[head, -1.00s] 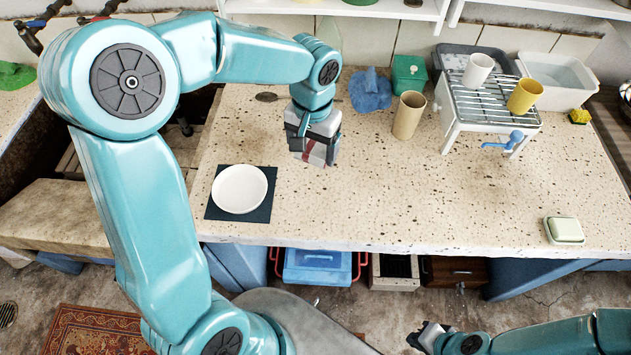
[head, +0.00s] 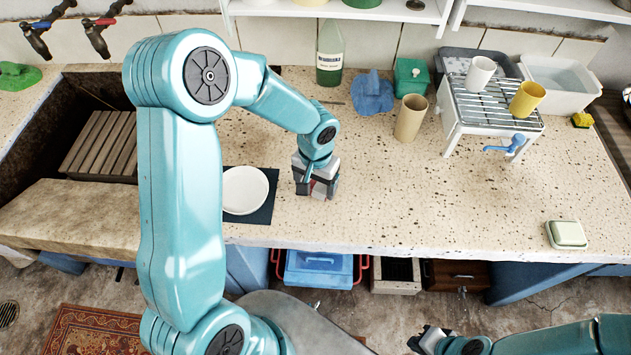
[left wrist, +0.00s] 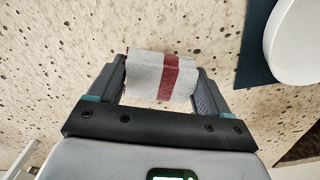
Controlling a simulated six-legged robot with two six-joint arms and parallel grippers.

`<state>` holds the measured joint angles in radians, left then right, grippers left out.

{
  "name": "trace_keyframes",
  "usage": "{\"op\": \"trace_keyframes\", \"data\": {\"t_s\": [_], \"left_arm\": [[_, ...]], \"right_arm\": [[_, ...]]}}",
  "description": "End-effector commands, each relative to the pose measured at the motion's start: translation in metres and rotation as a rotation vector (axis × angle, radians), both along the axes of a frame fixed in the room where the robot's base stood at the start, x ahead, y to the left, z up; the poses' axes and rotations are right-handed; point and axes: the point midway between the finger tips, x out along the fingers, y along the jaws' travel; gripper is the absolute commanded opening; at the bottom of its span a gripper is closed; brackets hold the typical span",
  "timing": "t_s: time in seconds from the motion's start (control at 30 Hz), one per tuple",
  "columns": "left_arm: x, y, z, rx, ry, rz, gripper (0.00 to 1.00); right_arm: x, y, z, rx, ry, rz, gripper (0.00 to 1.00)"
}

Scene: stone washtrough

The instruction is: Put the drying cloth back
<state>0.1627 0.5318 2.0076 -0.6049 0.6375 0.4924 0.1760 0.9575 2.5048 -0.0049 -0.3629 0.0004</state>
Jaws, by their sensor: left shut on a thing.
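The drying cloth (left wrist: 160,76) is a small folded pale grey piece with a dark red stripe. In the left wrist view it sits between both fingers of my left gripper (left wrist: 162,88), which is shut on it. In the head view my left gripper (head: 316,186) points down over the counter, just right of the white plate. It hides most of the cloth there. I cannot tell whether the cloth touches the stone. My right gripper (head: 430,338) is low at the bottom edge, away from the counter, and its jaw opening is unclear.
The white plate (head: 244,190) lies on a dark mat (head: 262,213). A tan cup (head: 410,118), a crumpled blue cloth (head: 372,94) and a green box (head: 411,77) stand behind. A drying rack (head: 488,104) holds two cups. The counter's front middle and right are mostly clear.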

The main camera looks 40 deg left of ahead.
Motion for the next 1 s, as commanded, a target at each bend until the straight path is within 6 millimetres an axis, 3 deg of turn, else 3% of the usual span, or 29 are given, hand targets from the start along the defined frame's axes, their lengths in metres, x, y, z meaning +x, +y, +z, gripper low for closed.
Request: {"op": "trace_keyframes", "data": {"t_s": [0.13,0.17,0.2,0.43,0.57,1.0], "left_arm": [[0.0,0.0,-0.005,0.0,-0.001,0.0,0.54],[0.0,0.0,-0.003,0.0,0.0,0.0,0.88],[0.0,0.0,-0.003,0.0,0.0,0.0,1.0],[0.0,0.0,-0.001,0.0,0.0,0.0,1.0],[0.001,0.0,0.01,0.002,-0.005,0.001,1.0],[0.002,0.0,0.104,0.001,-0.005,0.0,1.0]], "right_arm": [[0.0,0.0,-0.006,0.0,0.0,0.0,0.0],[0.0,0.0,-0.004,0.0,0.0,0.0,0.0],[0.0,0.0,-0.004,0.0,0.0,0.0,0.0],[0.0,0.0,-0.002,0.0,0.0,0.0,0.0],[0.0,0.0,0.001,0.0,0.0,0.0,0.0],[0.0,0.0,0.002,0.0,0.0,0.0,0.0]]}}
